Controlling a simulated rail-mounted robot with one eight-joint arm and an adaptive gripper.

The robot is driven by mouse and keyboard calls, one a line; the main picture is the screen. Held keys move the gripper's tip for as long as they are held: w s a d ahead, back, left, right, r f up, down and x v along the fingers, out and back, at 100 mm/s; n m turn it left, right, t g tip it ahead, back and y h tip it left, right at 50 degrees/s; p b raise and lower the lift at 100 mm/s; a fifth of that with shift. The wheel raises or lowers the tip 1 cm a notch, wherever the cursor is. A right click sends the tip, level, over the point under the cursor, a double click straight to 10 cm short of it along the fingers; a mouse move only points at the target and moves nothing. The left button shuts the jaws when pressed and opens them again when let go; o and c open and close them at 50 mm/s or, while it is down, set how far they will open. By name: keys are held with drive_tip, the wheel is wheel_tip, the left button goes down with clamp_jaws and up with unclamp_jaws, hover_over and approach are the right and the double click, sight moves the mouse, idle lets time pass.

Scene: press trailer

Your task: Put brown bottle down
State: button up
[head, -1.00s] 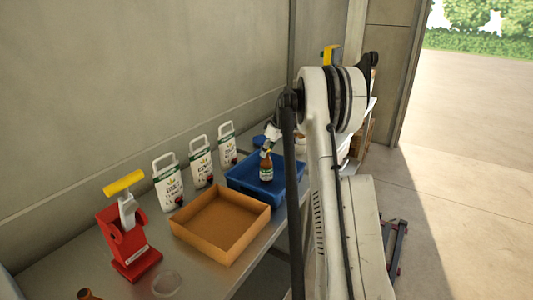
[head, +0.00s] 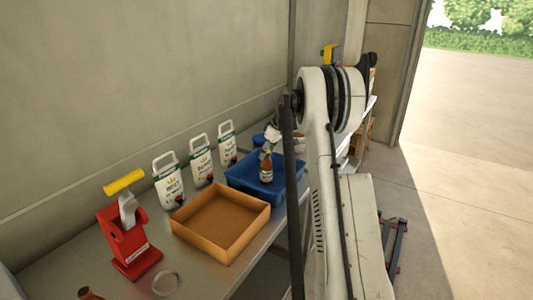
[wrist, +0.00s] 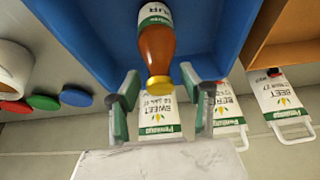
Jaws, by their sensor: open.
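The brown bottle (head: 266,168) has a white and green label and stands in the blue tray (head: 240,186). In the wrist view the bottle (wrist: 157,45) shows its yellow cap toward my gripper (wrist: 160,85). The gripper's two fingers are open, one on each side of the cap, with gaps between them and the bottle. In the head view my gripper is small and partly hidden behind the bottle and my arm. The blue tray's inside also shows in the wrist view (wrist: 215,30).
An orange-brown box (head: 220,222) stands beside the tray. Several white pouches (head: 168,182) line the wall. A red press (head: 127,238) with a yellow handle, a clear ring (head: 166,283) and another brown bottle (head: 88,293) are at the near end. Coloured caps (wrist: 42,101) lie near a white container (wrist: 12,65).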

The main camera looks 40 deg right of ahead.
drive_tip(key=b+v, duration=0.1)
drive_tip(key=v, duration=1.1)
drive_tip(key=s+a+r+m, duration=0.1)
drive_tip(key=s+a+r, duration=0.25)
drive_tip(key=a, duration=0.65)
drive_tip(key=s+a+r+h, duration=0.1)
drive_tip(key=s+a+r, duration=0.25)
drive_tip(key=a, duration=0.65)
drive_tip(key=s+a+r+m, duration=0.1)
drive_tip(key=s+a+r, duration=0.3)
drive_tip(key=a, duration=0.7)
drive_tip(key=s+a+f+t, duration=0.1)
drive_tip(key=s+a+f, duration=0.4)
drive_tip(key=s+a, duration=0.3)
drive_tip(key=s+a+f+m+t, duration=0.1)
drive_tip(key=s+a+f, duration=0.4)
drive_tip(key=s+a, duration=0.4)
drive_tip(key=s, duration=0.6)
drive_tip(key=shift+s+m+t, duration=0.3)
drive_tip(key=shift+t, duration=0.1)
wheel_tip(320, 180, down, 6)
drive_tip(key=b, duration=0.6)
drive_tip(key=shift+r, duration=0.15)
